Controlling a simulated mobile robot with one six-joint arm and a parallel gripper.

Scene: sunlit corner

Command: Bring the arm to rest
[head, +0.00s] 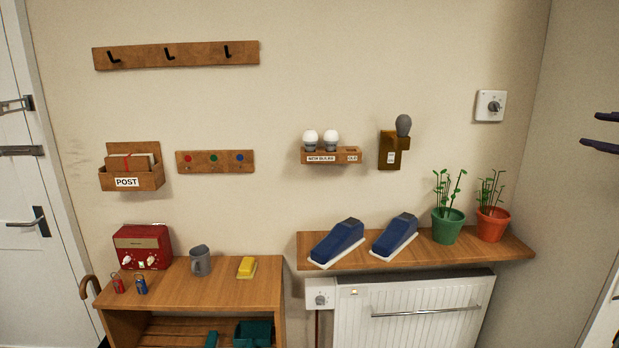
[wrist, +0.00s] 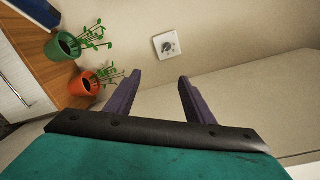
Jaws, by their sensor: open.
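My gripper (wrist: 158,92) shows in the wrist view with its two dark purple fingers spread apart and nothing between them. In the head view the fingertips of my gripper (head: 601,131) reach in at the far right edge, high up and clear of the wall things. The rest of the arm is out of the head view.
A white wall dial (head: 491,106) is left of my gripper. Below it, a green pot (head: 447,228) and an orange pot (head: 492,224) with plants stand on a wooden shelf (head: 400,258) over a radiator (head: 410,318). A wooden cabinet (head: 195,293) stands lower left.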

